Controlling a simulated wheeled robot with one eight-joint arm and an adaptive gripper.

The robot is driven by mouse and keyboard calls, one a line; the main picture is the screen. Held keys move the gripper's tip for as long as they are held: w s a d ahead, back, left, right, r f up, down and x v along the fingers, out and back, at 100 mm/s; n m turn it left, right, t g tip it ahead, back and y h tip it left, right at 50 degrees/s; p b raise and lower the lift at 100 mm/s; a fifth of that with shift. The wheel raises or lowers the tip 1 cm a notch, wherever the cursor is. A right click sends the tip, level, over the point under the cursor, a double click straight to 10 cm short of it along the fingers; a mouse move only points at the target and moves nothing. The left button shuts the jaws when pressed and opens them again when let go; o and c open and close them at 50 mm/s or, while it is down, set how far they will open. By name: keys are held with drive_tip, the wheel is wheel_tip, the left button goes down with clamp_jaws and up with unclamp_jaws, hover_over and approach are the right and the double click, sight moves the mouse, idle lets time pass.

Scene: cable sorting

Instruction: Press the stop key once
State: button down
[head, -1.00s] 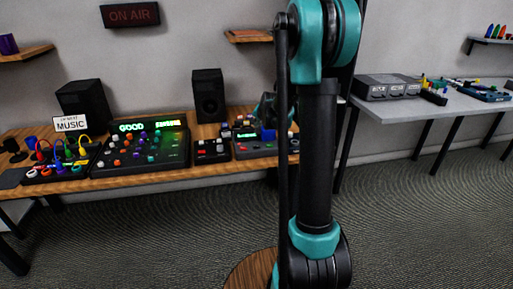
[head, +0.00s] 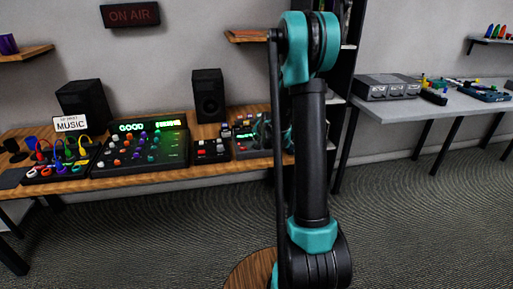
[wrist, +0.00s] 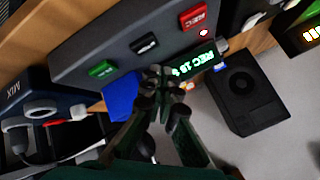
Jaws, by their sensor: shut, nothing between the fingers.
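The recorder (wrist: 88,42) fills the upper part of the wrist view, with a green key (wrist: 102,69), a black key (wrist: 144,43) and a red REC key (wrist: 193,17) in a row. The black middle key's lettering is too small to read. A lit display (wrist: 196,62) shows green REC text, and a small light glows by the red key. My gripper (wrist: 163,72) is shut and empty, its tips over the recorder near the black key; I cannot tell if they touch. In the head view the recorder (head: 243,153) is partly hidden behind my arm.
A blue block (wrist: 121,97) lies beside my fingers, and a black speaker (wrist: 241,90) stands near the recorder. In the head view a small keypad box (head: 209,152) and a large mixer (head: 140,150) stand left of the recorder on the wooden desk (head: 100,184).

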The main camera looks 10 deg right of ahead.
drive_tip(key=shift+f, duration=0.6)
idle(1.1)
drive_tip(key=shift+f, duration=0.4)
drive_tip(key=shift+f, duration=0.4)
idle(0.5)
drive_tip(key=shift+r, duration=0.8)
drive_tip(key=shift+r, duration=2.5)
